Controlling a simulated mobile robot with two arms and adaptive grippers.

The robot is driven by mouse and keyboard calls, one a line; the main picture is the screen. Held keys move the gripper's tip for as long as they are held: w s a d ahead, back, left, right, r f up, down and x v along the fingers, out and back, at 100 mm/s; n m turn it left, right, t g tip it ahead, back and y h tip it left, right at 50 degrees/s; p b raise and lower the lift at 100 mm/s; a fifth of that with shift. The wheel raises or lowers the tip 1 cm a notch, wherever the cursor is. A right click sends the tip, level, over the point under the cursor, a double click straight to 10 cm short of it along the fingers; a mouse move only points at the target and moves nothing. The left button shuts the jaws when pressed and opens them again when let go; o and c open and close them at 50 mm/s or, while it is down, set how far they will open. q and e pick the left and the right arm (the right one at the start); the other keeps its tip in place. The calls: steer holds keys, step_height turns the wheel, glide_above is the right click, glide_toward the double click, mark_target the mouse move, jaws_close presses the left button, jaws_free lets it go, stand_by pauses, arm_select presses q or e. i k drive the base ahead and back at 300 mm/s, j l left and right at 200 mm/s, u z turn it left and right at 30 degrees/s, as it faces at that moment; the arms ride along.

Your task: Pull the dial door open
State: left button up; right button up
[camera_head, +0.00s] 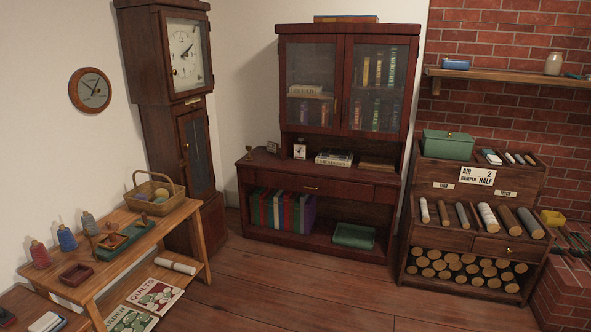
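The tall dark wooden clock (165,120) stands in the corner left of the cabinet. Its dial door (188,53) is a glazed frame over a white dial (185,45) with dark hands and numerals, and it looks closed. A small brass knob (174,71) sits at the lower left of this door frame. Below it is a narrower trunk door (195,145) with a dark glass pane and its own small knob. Neither of my grippers shows in the head view.
A wooden side table (170,219) with spools and a wicker basket (155,193) stands in front and left of the clock. A glazed cabinet (340,38) is right of it. Magazines (155,296) lie low by the table. The middle floor (290,285) is clear.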

mark_target(164, 14)
steer(key=i+u, duration=0.15)
steer(key=i, duration=0.85)
steer(key=i+l+u, duration=0.2)
steer(key=i, duration=0.75)
steer(key=j, duration=0.1)
